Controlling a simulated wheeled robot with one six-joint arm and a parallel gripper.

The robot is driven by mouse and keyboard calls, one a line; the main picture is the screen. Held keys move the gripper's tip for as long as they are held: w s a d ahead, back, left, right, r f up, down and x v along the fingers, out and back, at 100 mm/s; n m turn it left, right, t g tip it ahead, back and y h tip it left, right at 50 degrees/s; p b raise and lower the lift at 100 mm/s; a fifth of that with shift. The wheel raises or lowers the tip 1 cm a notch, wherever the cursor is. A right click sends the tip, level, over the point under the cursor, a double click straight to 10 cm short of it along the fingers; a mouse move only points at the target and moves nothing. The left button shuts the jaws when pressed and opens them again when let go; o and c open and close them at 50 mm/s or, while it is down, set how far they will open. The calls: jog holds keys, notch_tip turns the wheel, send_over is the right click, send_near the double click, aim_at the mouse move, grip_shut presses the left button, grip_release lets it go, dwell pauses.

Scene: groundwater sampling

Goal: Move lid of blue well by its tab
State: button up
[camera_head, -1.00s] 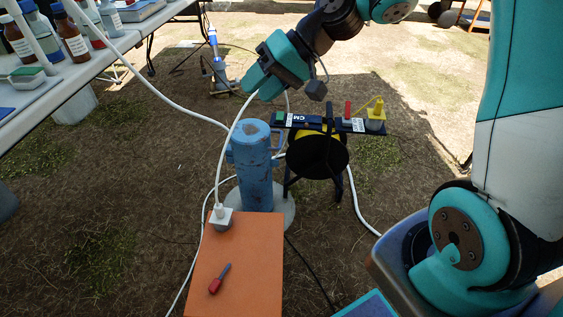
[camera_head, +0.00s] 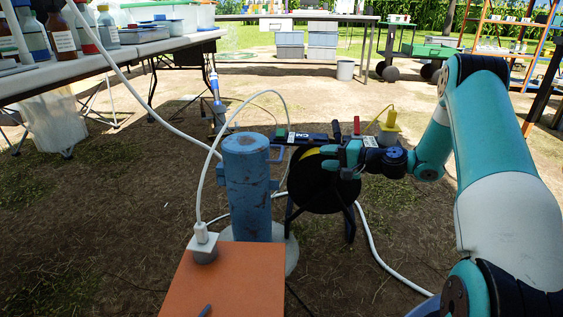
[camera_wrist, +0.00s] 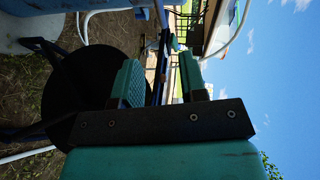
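The blue well (camera_head: 247,195) is an upright, worn blue pipe on a pale round base behind the orange board. Its lid (camera_head: 246,141) appears to lie flat on top. Small blue parts stick out at the well's sides, but I cannot tell which is the tab. My gripper (camera_head: 333,158) is to the right of the well's top, in front of the black reel, and apart from the well. In the wrist view my gripper (camera_wrist: 160,78) has its two teal fingers spread with nothing held between them. The well shows only partly at that view's upper left.
The black cable reel (camera_head: 312,182) on its stand is close behind my gripper. A table with bottles (camera_head: 130,38) stands at the left.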

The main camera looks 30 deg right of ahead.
aim_at(281, 152)
jog(key=b+x, duration=0.6)
jog(key=x, duration=0.9)
jog(key=shift+w+a, duration=0.2)
jog(key=shift+c, duration=0.5)
grip_shut()
